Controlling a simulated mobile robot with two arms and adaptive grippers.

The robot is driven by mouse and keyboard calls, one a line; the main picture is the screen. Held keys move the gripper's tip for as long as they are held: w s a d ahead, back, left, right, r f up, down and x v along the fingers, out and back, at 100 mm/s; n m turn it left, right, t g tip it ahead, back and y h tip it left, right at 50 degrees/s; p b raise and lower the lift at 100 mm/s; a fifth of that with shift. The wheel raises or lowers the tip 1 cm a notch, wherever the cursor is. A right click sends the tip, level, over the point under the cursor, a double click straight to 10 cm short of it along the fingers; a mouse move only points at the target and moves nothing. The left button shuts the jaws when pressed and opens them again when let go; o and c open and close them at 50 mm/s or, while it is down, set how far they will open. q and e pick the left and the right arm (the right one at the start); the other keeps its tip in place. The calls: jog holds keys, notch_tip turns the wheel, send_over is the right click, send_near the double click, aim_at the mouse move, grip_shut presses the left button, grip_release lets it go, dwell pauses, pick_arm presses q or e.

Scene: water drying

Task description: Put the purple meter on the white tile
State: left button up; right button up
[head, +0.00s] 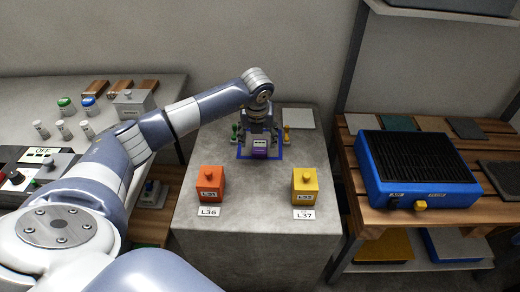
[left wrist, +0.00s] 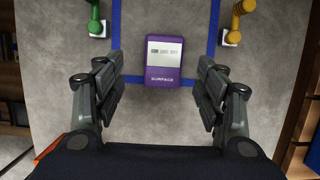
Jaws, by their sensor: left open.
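The purple meter (head: 260,152) stands on the grey block in the middle, inside a blue taped outline. In the left wrist view the meter (left wrist: 164,77) shows a small display and the word SURFACE. My left gripper (head: 259,136) is above the meter and points down. In the left wrist view the open fingers (left wrist: 160,82) are to the left and right of the meter, with clear gaps on both sides. The pale white tile (head: 298,118) lies at the back right of the block. My right gripper is not in view.
A green piece (left wrist: 95,20) and a yellow piece (left wrist: 238,20) stand on either side of the outline. An orange box (head: 210,184) and a yellow box (head: 304,187) sit nearer the front. A blue ribbed device (head: 415,165) is on the wooden rack at right.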

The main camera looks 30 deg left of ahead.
aim_at(260, 146)
pick_arm(q)
jog(key=x, duration=0.4)
jog(key=shift+w+d+f, duration=0.15)
jog(key=shift+d+f, duration=0.05)
jog(key=shift+f, duration=0.25)
jog(key=c, duration=1.3)
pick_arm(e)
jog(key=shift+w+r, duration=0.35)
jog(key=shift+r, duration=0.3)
